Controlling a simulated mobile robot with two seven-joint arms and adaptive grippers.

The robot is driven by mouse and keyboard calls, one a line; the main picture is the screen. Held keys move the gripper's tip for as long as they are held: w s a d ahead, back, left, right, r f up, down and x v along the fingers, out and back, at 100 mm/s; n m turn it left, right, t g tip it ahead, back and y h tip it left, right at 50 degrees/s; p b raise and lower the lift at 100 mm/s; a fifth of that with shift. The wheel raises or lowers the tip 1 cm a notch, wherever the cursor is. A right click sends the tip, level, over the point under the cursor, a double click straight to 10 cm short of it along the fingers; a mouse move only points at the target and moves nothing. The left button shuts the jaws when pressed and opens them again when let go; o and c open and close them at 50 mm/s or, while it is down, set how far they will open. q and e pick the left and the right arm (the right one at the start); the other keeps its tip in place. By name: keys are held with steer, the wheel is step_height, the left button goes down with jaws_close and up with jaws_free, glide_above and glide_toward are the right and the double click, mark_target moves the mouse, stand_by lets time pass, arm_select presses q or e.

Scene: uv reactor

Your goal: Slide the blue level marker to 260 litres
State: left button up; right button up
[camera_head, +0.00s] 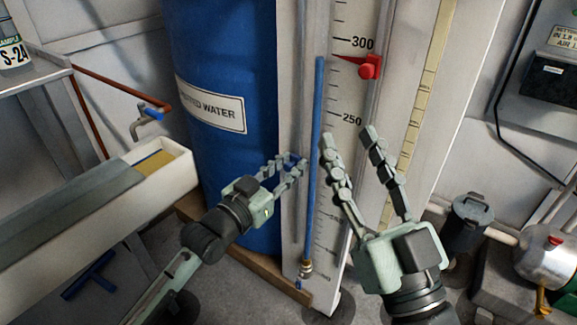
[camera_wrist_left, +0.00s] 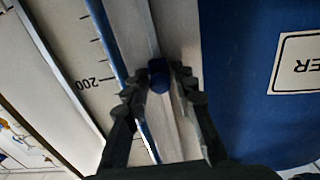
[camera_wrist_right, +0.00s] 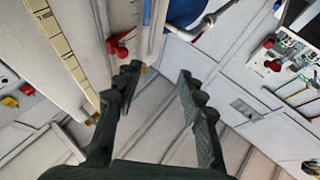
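The blue level marker shows as a dark blue knob (camera_wrist_left: 158,75) in the left wrist view, on the pale rail between the scale and the barrel. It sits close to the 200 mark (camera_wrist_left: 92,83). My left gripper (camera_wrist_left: 158,88) has a fingertip on each side of the knob, with little or no gap, and looks shut on it. In the head view my left gripper (camera_head: 286,168) partly hides the marker. The white scale board (camera_head: 345,85) reads 300 above 250. My right gripper (camera_head: 347,135) is open and empty in front of the scale's lower half.
A red pointer (camera_head: 370,67) sits between 250 and 300. A thin blue tube (camera_head: 317,125) runs up the scale. The blue barrel (camera_head: 230,55) stands close on the left, with a trough (camera_head: 165,165) beyond it. A dark canister (camera_head: 465,225) and metal vessel (camera_head: 545,258) stand at right.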

arm_select(q)
jaws_close()
stand_by(0.3)
